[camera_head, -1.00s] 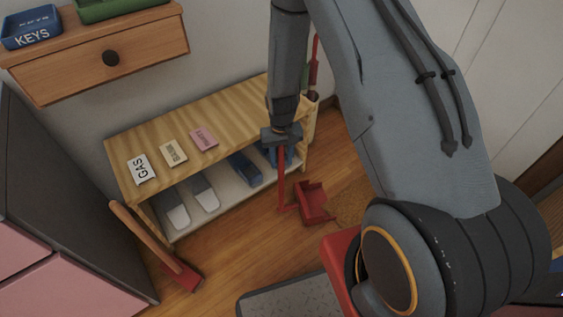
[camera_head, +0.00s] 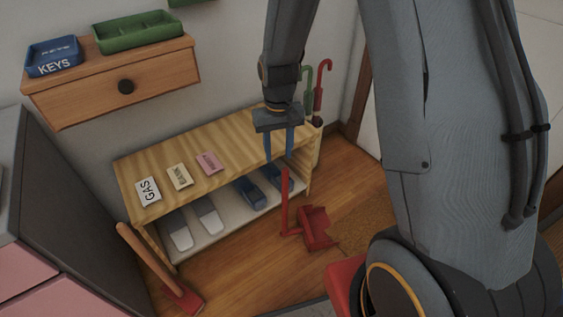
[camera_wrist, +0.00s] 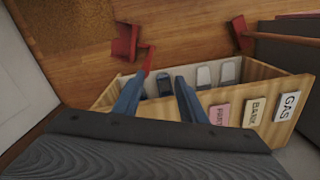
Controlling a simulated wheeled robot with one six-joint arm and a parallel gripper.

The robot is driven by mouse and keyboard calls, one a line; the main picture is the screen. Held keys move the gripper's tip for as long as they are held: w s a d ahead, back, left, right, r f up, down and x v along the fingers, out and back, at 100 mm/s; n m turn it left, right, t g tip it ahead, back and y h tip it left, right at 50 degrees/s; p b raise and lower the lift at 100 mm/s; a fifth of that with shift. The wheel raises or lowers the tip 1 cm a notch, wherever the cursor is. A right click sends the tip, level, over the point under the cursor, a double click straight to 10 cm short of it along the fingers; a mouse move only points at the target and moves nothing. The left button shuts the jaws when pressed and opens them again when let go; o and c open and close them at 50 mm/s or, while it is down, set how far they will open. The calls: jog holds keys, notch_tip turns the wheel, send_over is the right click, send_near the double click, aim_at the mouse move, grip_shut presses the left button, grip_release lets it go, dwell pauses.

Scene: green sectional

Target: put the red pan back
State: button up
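The red pan (camera_head: 317,229) is a dustpan standing on the wooden floor in front of the shoe bench, with its upright red handle (camera_head: 285,200) on its left side. The pan also shows at the upper left of the wrist view (camera_wrist: 124,42). My gripper (camera_head: 279,158) is open and empty, with its two blue fingers apart and pointing down. It is above the top of the handle, near the bench's front edge. In the wrist view, the handle (camera_wrist: 149,60) lies beyond the fingertips, nearer the left finger.
The shoe bench (camera_head: 235,137) holds envelopes on top and shoes on its lower shelf. A wooden-handled broom with a red head (camera_head: 180,298) stands at the left beside a dark cabinet (camera_head: 75,190). Umbrellas (camera_head: 322,85) stand behind the bench's right end. Floor right of the pan is open.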

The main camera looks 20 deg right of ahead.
jog(key=s+a+r+n, duration=0.1)
jog(key=s+a+r, duration=0.1)
jog(key=s+r, duration=0.7)
jog(key=s+a+r+n, duration=0.1)
jog(key=s+a+r, duration=0.2)
jog(key=s+r, duration=0.7)
jog(key=s, duration=0.4)
jog(key=shift+a+r+n, duration=0.2)
jog(key=shift+a+n, duration=0.1)
jog(key=shift+a, duration=0.05)
jog(key=shift+r, duration=0.1)
jog(key=d+r+m+p, duration=0.2)
jog(key=d+r+p, duration=0.7)
jog(key=p, duration=0.8)
jog(key=shift+m, duration=0.4)
jog(key=shift+s+r, duration=0.1)
